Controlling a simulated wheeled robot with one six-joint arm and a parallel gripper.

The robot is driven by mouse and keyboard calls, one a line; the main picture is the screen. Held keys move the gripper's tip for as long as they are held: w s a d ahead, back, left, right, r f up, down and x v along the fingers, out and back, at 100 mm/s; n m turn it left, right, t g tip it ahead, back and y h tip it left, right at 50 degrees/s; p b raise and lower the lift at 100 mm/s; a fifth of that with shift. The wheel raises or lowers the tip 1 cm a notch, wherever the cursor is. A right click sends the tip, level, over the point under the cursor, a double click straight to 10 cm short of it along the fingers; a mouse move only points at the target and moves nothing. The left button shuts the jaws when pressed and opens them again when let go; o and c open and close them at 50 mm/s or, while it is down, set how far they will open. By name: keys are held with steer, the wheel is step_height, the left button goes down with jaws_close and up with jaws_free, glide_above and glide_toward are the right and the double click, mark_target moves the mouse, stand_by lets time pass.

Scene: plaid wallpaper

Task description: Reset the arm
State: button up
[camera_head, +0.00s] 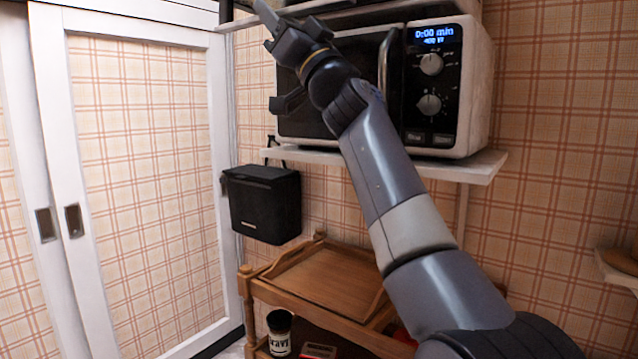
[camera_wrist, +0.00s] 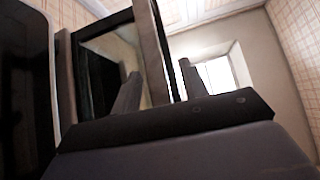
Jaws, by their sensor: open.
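My arm reaches up from the lower right in the head view, in front of the microwave. My gripper (camera_head: 267,24) is high, near the upper left of the microwave. The white microwave (camera_head: 470,90) has a dark front, two knobs and a lit display. My arm hides part of its front.
The microwave stands on a white shelf (camera_head: 485,167). A black box (camera_head: 265,205) hangs on the wall below. A wooden cart (camera_head: 325,280) holds a jar (camera_head: 279,335) on its lower level. White sliding doors (camera_head: 150,180) are at left. A dark-framed panel (camera_wrist: 152,45) is close in the wrist view.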

steer(key=shift+w+a+r, duration=0.4)
steer(key=shift+a+r, duration=0.05)
steer(key=shift+a+r+b, duration=0.1)
steer(key=shift+r+b, duration=0.15)
steer(key=shift+b, duration=0.1)
steer(key=shift+w, duration=0.2)
